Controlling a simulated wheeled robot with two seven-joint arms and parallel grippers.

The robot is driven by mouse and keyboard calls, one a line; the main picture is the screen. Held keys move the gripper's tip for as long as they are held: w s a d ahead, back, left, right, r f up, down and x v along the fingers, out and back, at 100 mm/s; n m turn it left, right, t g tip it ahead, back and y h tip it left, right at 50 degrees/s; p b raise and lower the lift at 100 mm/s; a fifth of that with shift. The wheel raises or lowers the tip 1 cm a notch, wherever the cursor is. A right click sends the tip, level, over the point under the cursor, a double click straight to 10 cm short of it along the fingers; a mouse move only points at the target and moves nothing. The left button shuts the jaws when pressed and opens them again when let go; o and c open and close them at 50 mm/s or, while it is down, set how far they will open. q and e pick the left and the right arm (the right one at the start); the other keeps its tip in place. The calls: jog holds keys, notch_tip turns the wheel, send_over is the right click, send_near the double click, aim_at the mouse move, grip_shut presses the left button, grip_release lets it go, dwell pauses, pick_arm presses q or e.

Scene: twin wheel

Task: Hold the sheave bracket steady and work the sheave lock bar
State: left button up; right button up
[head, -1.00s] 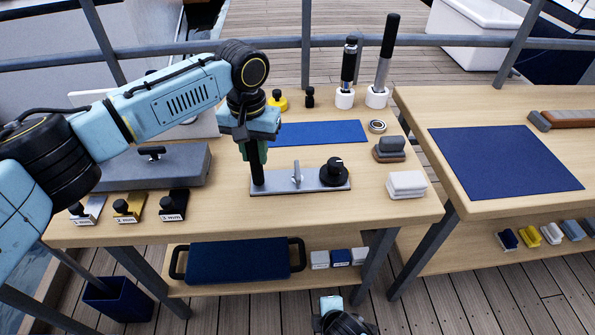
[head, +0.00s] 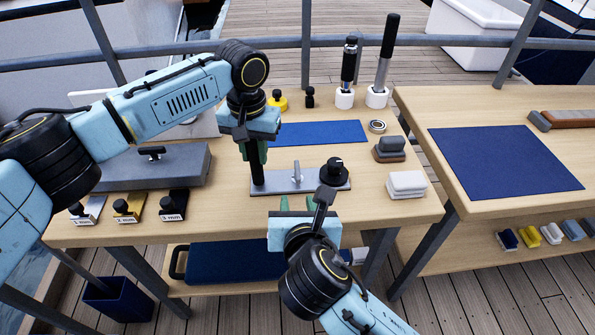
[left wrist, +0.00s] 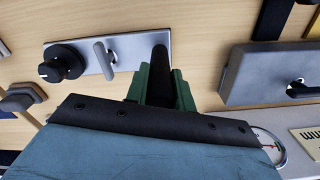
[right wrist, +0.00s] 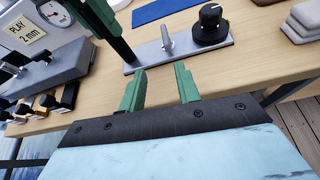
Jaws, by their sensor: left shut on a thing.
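The sheave bracket is a grey plate (head: 277,183) lying on the wooden bench. A black upright post (head: 257,170) stands at its left end, a small grey lever, seemingly the lock bar (head: 297,174), near its middle, and a round black knob (head: 334,172) at its right end. My left gripper (head: 254,152) is shut on the black post from above; its green fingers flank the post in the left wrist view (left wrist: 160,85). My right gripper (head: 297,203) is open and empty in front of the plate. Its green fingers are spread apart in the right wrist view (right wrist: 160,85).
Labelled gauge blocks (head: 128,208) sit at the bench's front left, with a grey block (head: 155,165) behind. White pads (head: 406,185) lie right of the bracket. A blue mat (head: 318,132) lies behind it. Bare wood separates the plate from the front edge.

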aim_at(298, 170)
jog(key=shift+n, duration=0.5)
jog(key=x, duration=0.4)
jog(key=d+r+x, duration=0.1)
jog(key=x, duration=0.7)
jog(key=shift+w+d+r, duration=0.15)
jog(key=shift+w+r, duration=0.1)
grip_shut()
